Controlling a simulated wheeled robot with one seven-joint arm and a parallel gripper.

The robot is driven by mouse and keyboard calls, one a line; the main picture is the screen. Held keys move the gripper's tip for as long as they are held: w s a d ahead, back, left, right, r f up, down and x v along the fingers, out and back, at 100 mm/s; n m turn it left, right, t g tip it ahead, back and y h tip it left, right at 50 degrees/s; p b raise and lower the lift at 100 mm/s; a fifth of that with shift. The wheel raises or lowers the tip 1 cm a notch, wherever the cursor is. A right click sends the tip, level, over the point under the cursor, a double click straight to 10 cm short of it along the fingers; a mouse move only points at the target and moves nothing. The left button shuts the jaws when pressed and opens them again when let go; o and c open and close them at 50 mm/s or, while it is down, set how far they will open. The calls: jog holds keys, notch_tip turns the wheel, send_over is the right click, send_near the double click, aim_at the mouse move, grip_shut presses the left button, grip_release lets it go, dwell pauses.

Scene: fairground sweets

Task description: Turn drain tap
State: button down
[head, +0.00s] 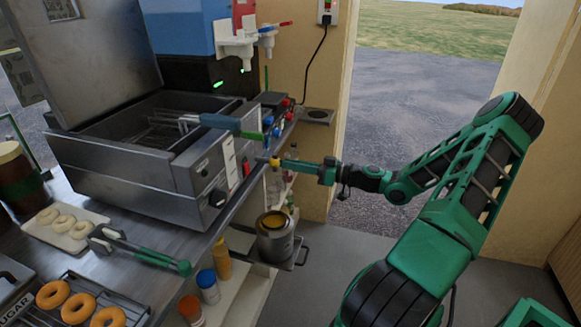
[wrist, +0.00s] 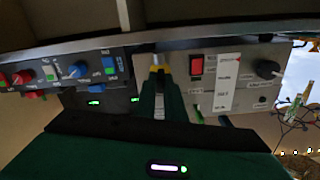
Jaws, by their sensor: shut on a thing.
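The fryer (head: 150,165) stands on the counter in the head view. Its front panel (wrist: 235,82) fills the upper middle of the wrist view. My gripper (head: 279,162) reaches in from the right and is at the fryer's front right end. It is shut on the drain tap (wrist: 157,67), whose yellow part shows at the fingertips. A small yellow spot of the tap also shows in the head view (head: 274,161). The fingers hide most of the tap, so its turned angle cannot be told.
A red switch (wrist: 196,65) and a dark dial (wrist: 268,69) sit right of my fingers. A panel with blue and red knobs (wrist: 75,71) is on the left. A metal pot (head: 275,240) stands below the tap. A blue-handled basket (head: 222,122) lies over the fryer.

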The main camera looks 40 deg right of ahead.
jog(key=m, duration=0.7)
jog(key=shift+w, duration=0.1)
jog(key=m, duration=0.4)
jog(key=shift+d+m, duration=0.1)
jog(key=shift+m, duration=2)
jog(key=c, duration=1.8)
grip_release()
jog(key=shift+f, duration=0.1)
jog(key=shift+c, duration=0.2)
jog(key=v, duration=1)
jog(key=shift+s+d, duration=0.25)
